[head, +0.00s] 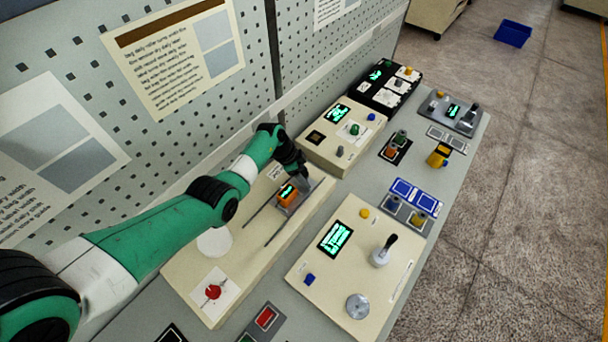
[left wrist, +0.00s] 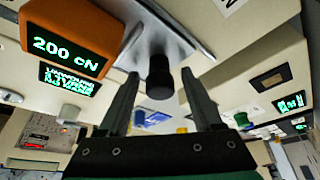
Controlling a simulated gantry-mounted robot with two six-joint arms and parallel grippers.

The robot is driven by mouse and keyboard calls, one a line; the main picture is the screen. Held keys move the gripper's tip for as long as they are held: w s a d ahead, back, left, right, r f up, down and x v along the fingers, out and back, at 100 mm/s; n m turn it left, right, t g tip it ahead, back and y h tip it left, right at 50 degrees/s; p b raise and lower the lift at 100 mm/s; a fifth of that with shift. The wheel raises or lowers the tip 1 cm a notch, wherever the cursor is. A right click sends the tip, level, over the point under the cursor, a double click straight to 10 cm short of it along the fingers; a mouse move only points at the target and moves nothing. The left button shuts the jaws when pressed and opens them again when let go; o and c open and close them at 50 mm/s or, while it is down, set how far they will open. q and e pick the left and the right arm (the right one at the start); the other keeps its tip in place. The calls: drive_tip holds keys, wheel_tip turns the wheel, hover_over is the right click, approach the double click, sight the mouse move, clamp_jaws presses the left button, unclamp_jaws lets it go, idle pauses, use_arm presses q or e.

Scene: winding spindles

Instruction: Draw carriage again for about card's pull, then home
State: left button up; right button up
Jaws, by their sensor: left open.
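The carriage (head: 297,198) is a grey plate with an orange gauge (head: 287,194) on a cream panel with two dark rails. It sits near the rails' far end in the head view. The left wrist view shows the orange gauge (left wrist: 68,45) reading "200 cN" and the carriage's grey plate (left wrist: 165,30). A black knob (left wrist: 160,78) stands on the plate. My left gripper (left wrist: 161,82) is open, its fingertips on either side of the knob with gaps showing. In the head view my left gripper (head: 302,172) partly hides the carriage. A printed card (head: 176,52) hangs on the pegboard; its text is hard to read.
A red knob (head: 212,292) is at the rail panel's near end. A cream console (head: 357,268) with a black-handled lever (head: 384,250) stands to the right. Another console (head: 342,135) stands beyond the carriage. The pegboard wall runs close along the left.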

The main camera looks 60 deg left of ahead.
use_arm(q)
drive_tip(key=p+v, duration=0.5)
drive_tip(key=v, duration=0.6)
drive_tip(key=shift+r+p, duration=0.3)
drive_tip(key=shift+p, duration=0.05)
